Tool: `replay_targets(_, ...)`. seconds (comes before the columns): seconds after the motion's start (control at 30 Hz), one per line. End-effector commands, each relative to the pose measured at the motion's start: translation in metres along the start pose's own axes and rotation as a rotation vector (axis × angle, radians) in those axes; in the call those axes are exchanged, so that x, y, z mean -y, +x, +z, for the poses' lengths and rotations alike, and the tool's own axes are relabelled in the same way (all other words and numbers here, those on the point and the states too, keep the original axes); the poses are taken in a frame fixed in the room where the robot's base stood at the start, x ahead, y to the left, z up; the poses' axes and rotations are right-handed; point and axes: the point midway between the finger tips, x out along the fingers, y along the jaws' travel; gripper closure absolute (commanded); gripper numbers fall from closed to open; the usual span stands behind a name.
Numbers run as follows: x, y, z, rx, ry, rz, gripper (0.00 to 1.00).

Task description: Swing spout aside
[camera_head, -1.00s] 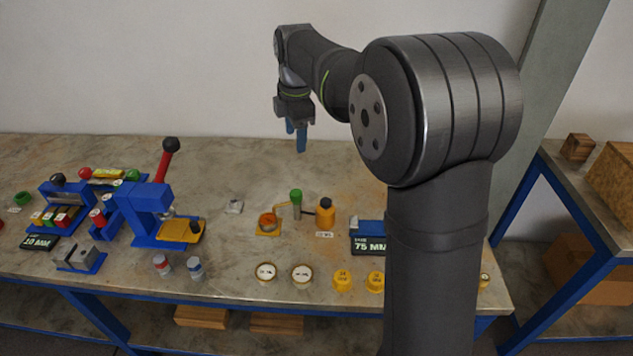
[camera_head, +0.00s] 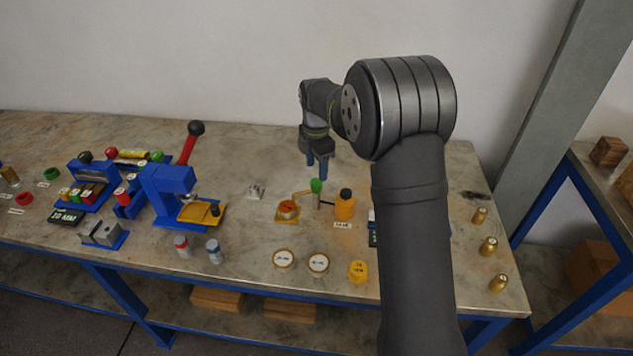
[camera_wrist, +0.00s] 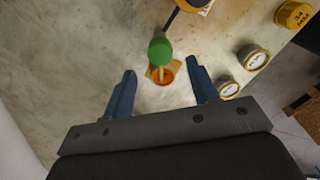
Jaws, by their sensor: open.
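The spout (camera_head: 302,194) is a thin tan arm on a post with a green knob (camera_head: 316,186). It reaches left over an orange-filled cup (camera_head: 288,208) on a small yellow base. In the wrist view the green knob (camera_wrist: 160,50) shows between my fingers' directions, with the orange cup (camera_wrist: 162,75) just below it. My gripper (camera_head: 317,168) is open and empty, pointing down, above and apparently behind the knob. Its two blue fingers also show in the wrist view (camera_wrist: 161,66), one on each side of the knob and cup. I see no contact with the spout.
Two round labelled lids (camera_head: 301,261) and a yellow cap (camera_head: 357,271) lie in front. A blue press (camera_head: 168,196) stands left. Bench is clear behind the post.

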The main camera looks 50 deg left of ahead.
Motion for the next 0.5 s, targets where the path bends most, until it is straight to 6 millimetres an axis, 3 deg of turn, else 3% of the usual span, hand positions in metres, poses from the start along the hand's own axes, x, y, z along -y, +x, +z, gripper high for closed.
replay_targets(0.1, 0.001, 0.025, 0.000, -0.001, 0.000, -0.004, 0.46)
replay_targets(0.23, 0.000, 0.045, 0.000, -0.001, 0.000, -0.002, 0.46)
replay_targets(0.5, 0.000, 0.063, 0.000, 0.000, 0.000, 0.000, 0.46)
